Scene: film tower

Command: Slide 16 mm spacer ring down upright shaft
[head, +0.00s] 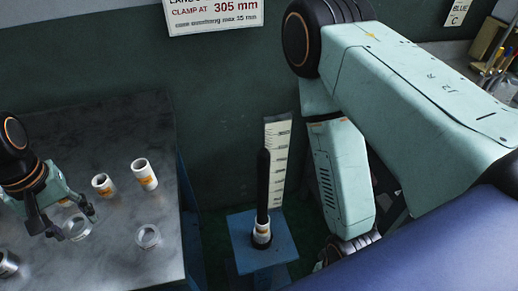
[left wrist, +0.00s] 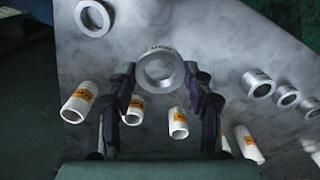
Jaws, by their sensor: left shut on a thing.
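My left gripper (head: 66,222) is above the metal table at the left of the head view. It is shut on a grey metal spacer ring (head: 77,228), which also shows between the fingertips in the left wrist view (left wrist: 142,72). Small lettering on the ring is too blurred to read. The black upright shaft (head: 263,185) stands well to the right of the gripper. A white sleeve with an orange label (head: 262,229) sits around the shaft's foot. My right arm hangs at the right; its gripper is out of sight.
The shaft stands on a blue stand (head: 282,254) before a white scale (head: 279,150). White sleeves (head: 144,174) and a loose ring (head: 148,236) stand on the metal table (head: 100,120). More rings (left wrist: 257,83) show in the left wrist view. A gap separates table and stand.

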